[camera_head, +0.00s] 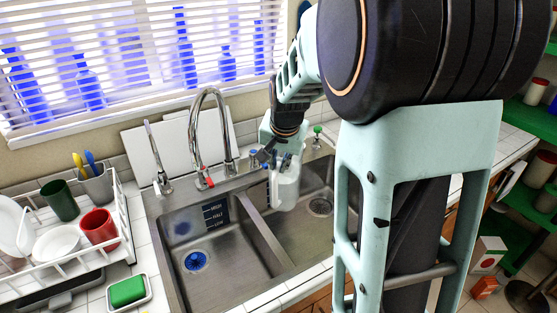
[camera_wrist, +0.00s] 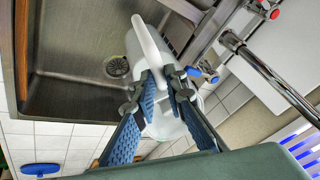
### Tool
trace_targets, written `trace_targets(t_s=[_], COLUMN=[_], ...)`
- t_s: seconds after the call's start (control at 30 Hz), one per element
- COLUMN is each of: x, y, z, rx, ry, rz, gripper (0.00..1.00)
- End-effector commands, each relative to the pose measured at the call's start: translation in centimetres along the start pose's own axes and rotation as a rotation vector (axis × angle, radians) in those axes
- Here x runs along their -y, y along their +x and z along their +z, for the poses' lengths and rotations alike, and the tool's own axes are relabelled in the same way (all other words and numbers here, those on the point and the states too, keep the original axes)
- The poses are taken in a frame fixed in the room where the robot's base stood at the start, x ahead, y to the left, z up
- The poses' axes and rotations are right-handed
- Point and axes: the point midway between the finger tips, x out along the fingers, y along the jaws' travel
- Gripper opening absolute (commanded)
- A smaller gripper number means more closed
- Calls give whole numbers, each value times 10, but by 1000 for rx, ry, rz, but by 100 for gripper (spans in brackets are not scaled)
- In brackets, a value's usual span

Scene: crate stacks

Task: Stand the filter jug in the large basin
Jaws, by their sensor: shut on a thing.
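The filter jug (camera_head: 286,190) is white and hangs roughly upright over the sink, near the divider and the right basin (camera_head: 322,232). My gripper (camera_head: 270,157) is above it. In the wrist view my gripper (camera_wrist: 163,86) is shut on the handle of the jug (camera_wrist: 165,129), with a finger on each side. The sink has a left basin (camera_head: 240,272) with a blue drain and a right basin with a metal drain. The left one looks larger in the head view. The jug's base appears clear of the basin floor, but its exact height is hard to tell.
A tall chrome tap (camera_head: 228,125) and a smaller spout (camera_head: 151,150) stand behind the sink. A white dish rack (camera_head: 125,235) with cups and plates is at the left. A green sponge (camera_head: 127,290) lies in front of it. Both basins look empty.

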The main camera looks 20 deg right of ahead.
Motion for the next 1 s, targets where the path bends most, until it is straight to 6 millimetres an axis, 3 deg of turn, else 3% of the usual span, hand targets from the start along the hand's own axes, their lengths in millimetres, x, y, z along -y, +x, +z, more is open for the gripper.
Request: trace_targets(t_s=[0.7, 1.0], x=[-16, -22], y=[78, 102], z=[32, 43], rx=[-4, -3], ry=[-1, 0], rz=[-2, -2], gripper=[0, 0])
